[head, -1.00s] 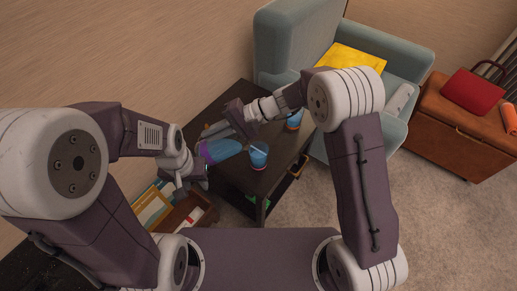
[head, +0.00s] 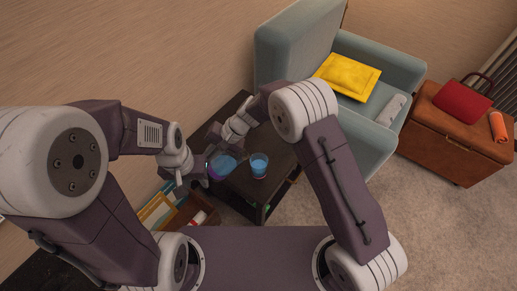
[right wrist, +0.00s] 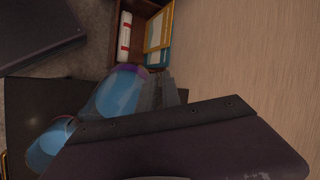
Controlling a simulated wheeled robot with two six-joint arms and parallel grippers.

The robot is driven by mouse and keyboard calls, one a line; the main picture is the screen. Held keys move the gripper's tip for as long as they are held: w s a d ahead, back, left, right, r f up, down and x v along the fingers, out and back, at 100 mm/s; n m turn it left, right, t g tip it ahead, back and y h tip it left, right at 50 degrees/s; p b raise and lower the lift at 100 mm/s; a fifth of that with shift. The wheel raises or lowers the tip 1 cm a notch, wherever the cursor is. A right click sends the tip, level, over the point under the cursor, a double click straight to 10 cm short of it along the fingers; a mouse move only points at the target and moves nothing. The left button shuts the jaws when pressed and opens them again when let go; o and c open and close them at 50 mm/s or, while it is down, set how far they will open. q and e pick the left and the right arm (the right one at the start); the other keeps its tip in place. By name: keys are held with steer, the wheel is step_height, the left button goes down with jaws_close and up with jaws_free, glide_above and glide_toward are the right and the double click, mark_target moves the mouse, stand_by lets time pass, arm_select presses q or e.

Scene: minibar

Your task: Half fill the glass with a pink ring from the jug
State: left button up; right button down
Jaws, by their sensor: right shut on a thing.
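A see-through jug (head: 224,164) with blue liquid and a purple band at one end is tilted over the dark table (head: 232,103). My right gripper is shut on it; the jug (right wrist: 118,92) shows beside the dark finger in the right wrist view, and my arm hides much of the grip. A glass (head: 259,166) with blue in it stands just right of the jug. In the right wrist view the glass (right wrist: 45,145) shows a reddish ring near the jug's lower end. I cannot make out a stream. My left gripper (head: 203,173) is beside the jug's purple end; its jaws are unclear.
A wooden box (head: 185,214) with packets and frames stands by the table's near left side. A blue-grey armchair (head: 290,45) with a yellow cushion (head: 347,76) is behind. A brown ottoman (head: 445,135) holds a red bag (head: 464,101). The carpet at right is clear.

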steer(key=shift+f+b, duration=0.2)
steer(key=shift+b, duration=0.25)
steer(key=shift+d, duration=0.1)
steer(key=a+h+p, duration=0.1)
steer(key=p, duration=0.4)
steer(key=a+h+p, duration=0.1)
steer(key=p, duration=0.5)
steer(key=shift+s+a+f+h, duration=0.15)
steer(key=shift+a+h, duration=0.2)
steer(key=shift+h, duration=0.05)
steer(key=a+f+h+b, duration=0.1)
steer(key=b, duration=0.3)
steer(key=a+f+h+b, duration=0.1)
steer(key=f+h+b, duration=0.1)
steer(key=b, duration=0.2)
steer(key=a+f+t+h+b, duration=0.1)
steer(key=h+b, duration=0.1)
steer(key=b, duration=0.2)
steer(key=shift+s+f+n+b, duration=0.1)
steer(key=shift+f+n+b, duration=0.2)
steer(key=shift+f, duration=0.1)
